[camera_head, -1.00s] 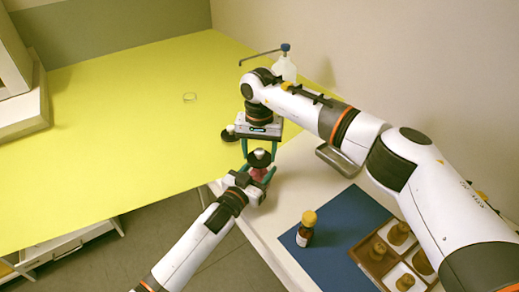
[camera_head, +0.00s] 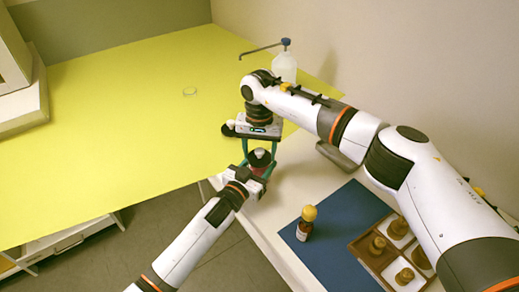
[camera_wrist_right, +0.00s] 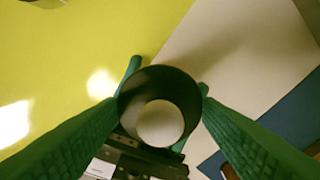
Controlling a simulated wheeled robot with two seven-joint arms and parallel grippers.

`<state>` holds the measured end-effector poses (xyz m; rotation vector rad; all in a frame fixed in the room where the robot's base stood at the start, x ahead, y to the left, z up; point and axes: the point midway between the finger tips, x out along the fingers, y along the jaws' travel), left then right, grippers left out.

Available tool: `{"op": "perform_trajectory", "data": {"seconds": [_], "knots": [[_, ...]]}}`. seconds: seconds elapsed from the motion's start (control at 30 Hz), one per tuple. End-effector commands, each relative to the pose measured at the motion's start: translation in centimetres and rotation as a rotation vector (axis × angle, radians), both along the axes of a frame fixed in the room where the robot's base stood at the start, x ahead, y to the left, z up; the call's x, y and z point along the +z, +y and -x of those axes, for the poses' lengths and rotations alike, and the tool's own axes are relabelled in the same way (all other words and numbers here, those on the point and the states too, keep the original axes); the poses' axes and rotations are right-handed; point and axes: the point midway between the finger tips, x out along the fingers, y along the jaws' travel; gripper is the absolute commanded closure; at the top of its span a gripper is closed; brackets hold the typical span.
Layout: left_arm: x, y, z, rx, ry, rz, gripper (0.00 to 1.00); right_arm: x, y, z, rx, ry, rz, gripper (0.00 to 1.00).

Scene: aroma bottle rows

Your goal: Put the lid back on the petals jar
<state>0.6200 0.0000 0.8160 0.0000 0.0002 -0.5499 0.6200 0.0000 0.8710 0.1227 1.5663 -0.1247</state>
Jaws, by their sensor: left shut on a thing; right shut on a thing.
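My right gripper (camera_head: 260,157) is shut on the dark round lid (camera_head: 260,160) with a pale knob, pointing down. In the right wrist view the lid (camera_wrist_right: 128,104) sits between its green fingers. My left gripper (camera_head: 258,173) comes from below and is shut on the petals jar (camera_head: 257,170), a small pinkish body. The jar is directly below the lid, near the edge where yellow and white tabletops meet. The lid hides the jar's mouth, so I cannot tell whether they touch.
A dark round thing with a pale knob (camera_head: 228,128) stands left of my right gripper. A pump bottle (camera_head: 284,68) is behind. A brown bottle (camera_head: 305,228) stands on the blue mat (camera_head: 335,250), beside a compartment tray (camera_head: 362,243).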

Motion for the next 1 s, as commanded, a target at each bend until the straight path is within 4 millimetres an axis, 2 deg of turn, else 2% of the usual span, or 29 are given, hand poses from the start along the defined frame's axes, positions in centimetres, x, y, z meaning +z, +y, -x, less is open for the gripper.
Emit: {"op": "perform_trajectory", "data": {"seconds": [1.0], "knots": [[0.0, 0.0, 0.0, -0.001, -0.001, 0.001, 0.86, -1.7, -0.1, 0.0, -0.001, 0.002, 0.001, 0.63]]}}
